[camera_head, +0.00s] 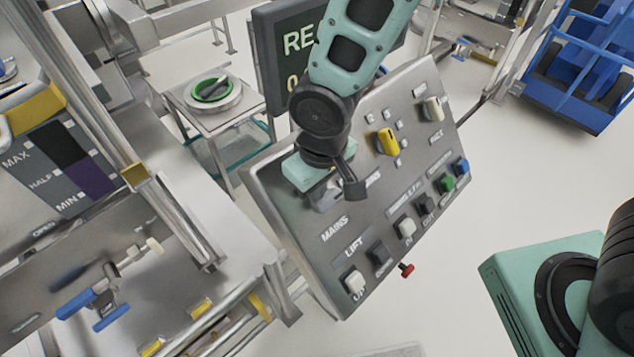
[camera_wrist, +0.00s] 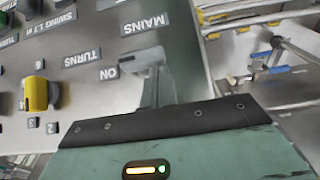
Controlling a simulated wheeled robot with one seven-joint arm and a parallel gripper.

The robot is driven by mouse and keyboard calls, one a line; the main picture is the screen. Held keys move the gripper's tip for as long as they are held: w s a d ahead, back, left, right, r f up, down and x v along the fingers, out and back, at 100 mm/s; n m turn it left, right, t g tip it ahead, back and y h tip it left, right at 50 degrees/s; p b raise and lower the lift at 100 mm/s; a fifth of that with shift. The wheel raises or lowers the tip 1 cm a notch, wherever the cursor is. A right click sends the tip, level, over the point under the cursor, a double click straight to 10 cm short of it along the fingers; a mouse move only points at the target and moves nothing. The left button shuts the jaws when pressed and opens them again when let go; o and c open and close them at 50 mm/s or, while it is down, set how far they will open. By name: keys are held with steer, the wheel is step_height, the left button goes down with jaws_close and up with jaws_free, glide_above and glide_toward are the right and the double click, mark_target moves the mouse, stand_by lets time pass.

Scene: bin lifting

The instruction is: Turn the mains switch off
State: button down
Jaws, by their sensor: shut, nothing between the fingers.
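The mains switch is a pale grey lever (camera_wrist: 143,60) on the tilted grey control panel (camera_head: 290,255). In the wrist view it sits between the MAINS label (camera_wrist: 145,22) and the ON label (camera_wrist: 107,73), both upside down. My gripper (camera_wrist: 158,93) is shut and empty, its fingertips right at the lever; whether they touch it I cannot tell. In the head view my gripper (camera_head: 325,198) is over the panel's upper left part, above the MAINS label (camera_head: 335,230), and largely hides the switch.
A yellow knob (camera_head: 386,141) and a white knob (camera_head: 432,109) are to the right on the panel. Several push buttons, including the white LIFT button (camera_head: 353,281) and a green one (camera_head: 446,183), line its lower edge. A dark display (camera_head: 285,60) stands behind.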

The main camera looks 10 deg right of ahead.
steer(key=shift+f+b, duration=0.2)
steer(key=shift+b, duration=0.25)
steer(key=shift+s+a+n+t+h+b, duration=0.2)
steer(key=shift+n+t+h+b, duration=0.15)
steer(key=shift+b, duration=0.5)
